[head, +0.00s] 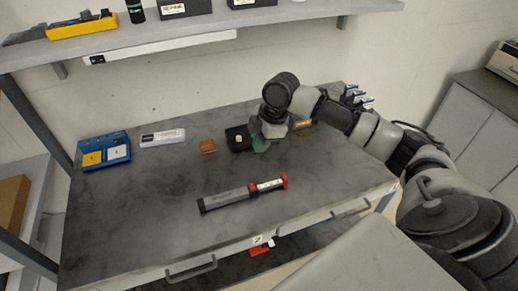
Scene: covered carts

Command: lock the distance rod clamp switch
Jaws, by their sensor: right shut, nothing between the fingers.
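The distance rod (226,199) lies on the dark grey tabletop, slanting slightly up to the right. It has a grey body with a dark left end. Its right part has red pieces and a white label; the red clamp end (283,181) is at the far right. The lock position of the switch is too small to tell. My right gripper (262,143) is shut and empty, above the table behind the rod and apart from it. A greenish patch shows at its fingertips; I cannot tell what it is. My left gripper is not in view.
The grey table (130,225) has free room left and front. Behind the rod are a blue tray (104,150), a white box (163,137), a brown block (208,146) and a black box (238,138). A shelf (200,29) overhangs the back.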

